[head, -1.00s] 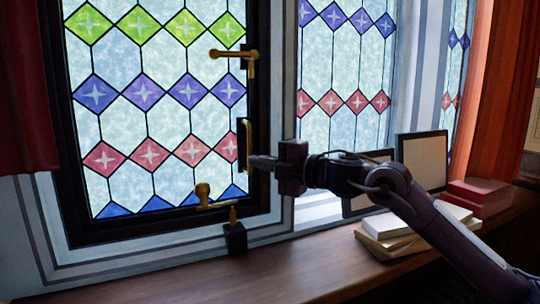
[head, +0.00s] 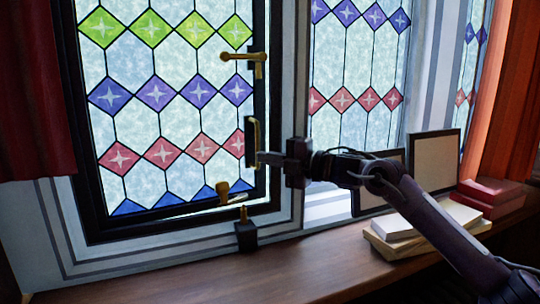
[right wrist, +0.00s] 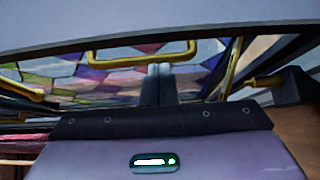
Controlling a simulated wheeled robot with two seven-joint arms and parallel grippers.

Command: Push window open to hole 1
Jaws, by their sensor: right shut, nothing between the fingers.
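The stained-glass window (head: 164,122) has a dark frame and looks shut or nearly so. On its right side are a brass latch (head: 245,60) and an upright brass pull handle (head: 251,143). The brass stay (head: 225,193) lies along its bottom edge, near a peg (head: 243,214) on a black block (head: 246,236); its holes cannot be made out. My right gripper (head: 264,158) is shut and empty, its tips at the pull handle's lower end; contact is unclear. In the right wrist view the fingertips (right wrist: 160,70) are below the handle bar (right wrist: 140,46). My left gripper is not in view.
The wooden sill (head: 300,265) is clear at the front. White books (head: 420,233), red books (head: 490,192) and a framed panel (head: 434,162) stand on the right, near my right arm. A red curtain (head: 35,110) hangs at the left.

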